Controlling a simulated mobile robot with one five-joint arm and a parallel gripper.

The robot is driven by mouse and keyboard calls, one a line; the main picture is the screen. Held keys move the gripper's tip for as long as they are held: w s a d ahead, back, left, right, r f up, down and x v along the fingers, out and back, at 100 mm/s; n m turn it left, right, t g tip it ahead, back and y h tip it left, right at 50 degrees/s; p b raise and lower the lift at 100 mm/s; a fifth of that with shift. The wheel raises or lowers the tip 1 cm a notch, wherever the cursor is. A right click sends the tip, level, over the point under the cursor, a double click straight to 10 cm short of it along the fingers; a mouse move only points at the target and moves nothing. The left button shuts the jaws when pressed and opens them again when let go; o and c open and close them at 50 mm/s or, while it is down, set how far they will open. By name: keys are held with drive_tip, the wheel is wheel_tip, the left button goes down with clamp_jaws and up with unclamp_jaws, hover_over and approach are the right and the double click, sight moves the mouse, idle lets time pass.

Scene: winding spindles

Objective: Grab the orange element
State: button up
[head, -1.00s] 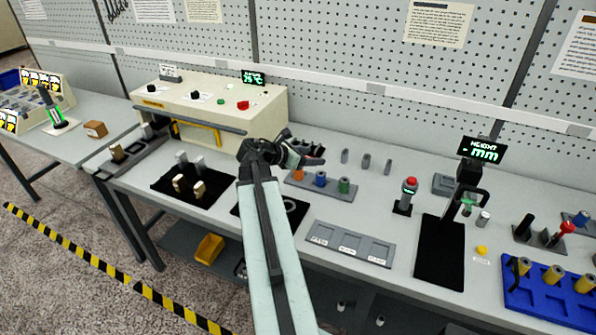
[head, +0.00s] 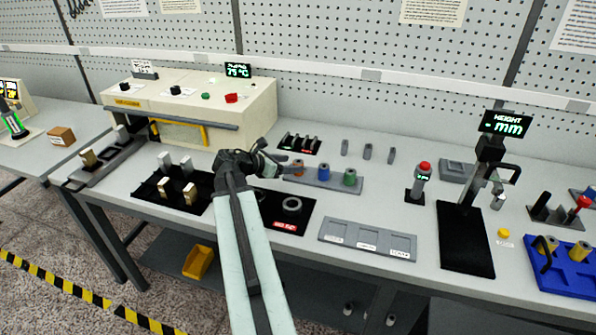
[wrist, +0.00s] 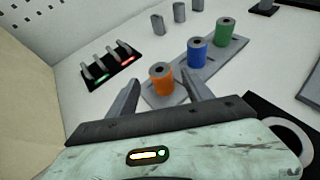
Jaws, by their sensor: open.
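The orange element (wrist: 162,79) is a short cylinder with a hole in its top. It stands upright at the near end of a grey holder (wrist: 230,54), in line with a blue cylinder (wrist: 197,53) and a green cylinder (wrist: 225,31). In the head view the orange element (head: 298,167) shows just right of my gripper (head: 277,166), partly hidden by it. In the wrist view my gripper (wrist: 160,94) is open, with one finger on each side of the orange element's lower part. I cannot tell whether either finger touches it.
A black rack with several grey pins (head: 299,143) stands behind the holder. The cream oven-like machine (head: 190,105) is close on the left. A black mat with a grey ring (head: 287,222) lies in front. Three grey pegs (head: 367,151) stand behind.

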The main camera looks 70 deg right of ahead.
drive_tip(key=x, duration=0.2)
drive_tip(key=shift+s+d+f+b, duration=0.15)
drive_tip(key=shift+s+d+b, duration=0.05)
drive_tip(key=shift+b, duration=0.2)
drive_tip(key=b+x, duration=0.1)
drive_tip(key=x, duration=0.1)
drive_tip(key=b+x, duration=0.1)
drive_tip(key=x, duration=0.2)
drive_tip(key=shift+a+f+b, duration=0.15)
drive_tip(key=shift+f+b, duration=0.05)
drive_tip(key=shift+b, duration=0.1)
drive_tip(key=shift+s, duration=0.1)
drive_tip(key=shift+r, duration=0.1)
drive_tip(key=shift+c, duration=0.3)
clamp_jaws()
drive_tip(key=shift+r, duration=0.1)
